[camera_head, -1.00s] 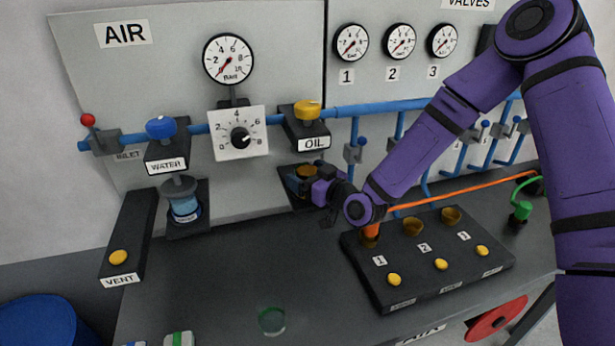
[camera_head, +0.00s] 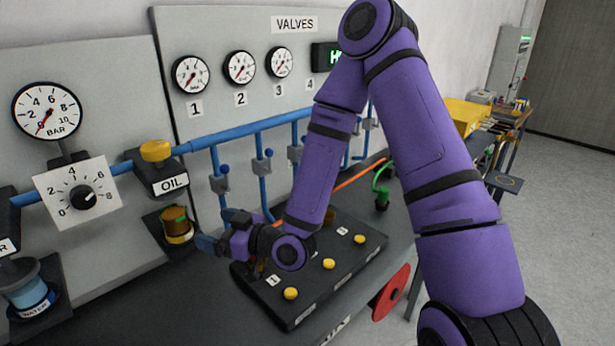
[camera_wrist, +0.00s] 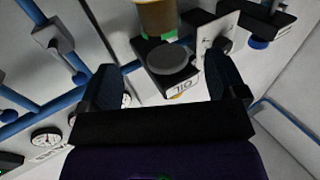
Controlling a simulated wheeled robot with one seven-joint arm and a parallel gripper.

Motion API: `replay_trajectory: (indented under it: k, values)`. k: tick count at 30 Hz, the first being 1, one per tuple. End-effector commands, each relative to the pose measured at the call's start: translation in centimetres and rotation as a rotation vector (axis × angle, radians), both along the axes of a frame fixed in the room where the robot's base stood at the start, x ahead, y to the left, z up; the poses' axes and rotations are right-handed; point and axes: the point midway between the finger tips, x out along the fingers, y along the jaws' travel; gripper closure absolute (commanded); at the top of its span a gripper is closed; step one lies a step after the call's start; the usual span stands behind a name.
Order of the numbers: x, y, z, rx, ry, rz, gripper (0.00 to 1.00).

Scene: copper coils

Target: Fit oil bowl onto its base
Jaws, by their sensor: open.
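I cannot tell whether bowl and disc touch.
A water bowl (camera_head: 28,292) stands at the lower left. The numbered black panel (camera_head: 318,272) with yellow buttons lies below my arm. Blue pipes with valves (camera_head: 220,184) run behind it. A dial (camera_head: 82,198) is left of the OIL block.

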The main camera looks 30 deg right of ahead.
Motion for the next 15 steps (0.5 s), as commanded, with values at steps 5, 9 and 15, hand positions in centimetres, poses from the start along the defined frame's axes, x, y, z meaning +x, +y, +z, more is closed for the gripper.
replay_trajectory:
  k: [5,9,15]
  values:
    - [0.3,-0.3,0.3,-0.067,0.015,0.006,0.10]
    - [0.8,-1.3,0.9,-0.212,0.066,0.002,0.10]
    - [1.2,-4.3,2.6,-0.427,0.171,-0.055,0.10]
